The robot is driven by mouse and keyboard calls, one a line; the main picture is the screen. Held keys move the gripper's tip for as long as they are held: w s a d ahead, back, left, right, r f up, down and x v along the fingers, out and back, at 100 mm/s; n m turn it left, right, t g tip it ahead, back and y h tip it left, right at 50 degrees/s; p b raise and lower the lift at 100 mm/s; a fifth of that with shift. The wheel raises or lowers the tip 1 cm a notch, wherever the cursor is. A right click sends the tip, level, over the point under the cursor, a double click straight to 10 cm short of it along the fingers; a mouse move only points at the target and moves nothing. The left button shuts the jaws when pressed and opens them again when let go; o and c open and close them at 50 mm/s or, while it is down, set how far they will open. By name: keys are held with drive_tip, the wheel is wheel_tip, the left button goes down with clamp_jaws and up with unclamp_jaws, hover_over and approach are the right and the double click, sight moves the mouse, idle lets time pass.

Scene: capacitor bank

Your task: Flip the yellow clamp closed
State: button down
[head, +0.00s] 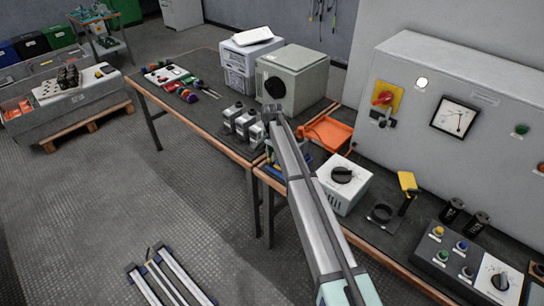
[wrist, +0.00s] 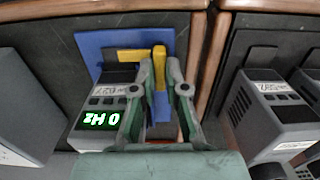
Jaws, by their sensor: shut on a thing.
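In the wrist view my gripper (wrist: 158,78) has its fingers on either side of an upright yellow lever (wrist: 160,60) and is shut on it. The lever stands in front of a blue plate (wrist: 90,44), with a flat yellow bar (wrist: 131,56) beside it. I cannot tell which one is the clamp named.
A grey meter reading 0 Hz (wrist: 98,120) is close left of my gripper in the wrist view, and another grey box (wrist: 268,110) stands right. An orange tray (head: 327,133) and a white dial box (head: 343,184) lie near my arm. A grey cabinet (head: 450,130) bounds the right.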

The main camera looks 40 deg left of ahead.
drive_tip(key=c, duration=1.2)
unclamp_jaws()
wheel_tip(320, 180, up, 12)
drive_tip(key=shift+f, duration=0.1)
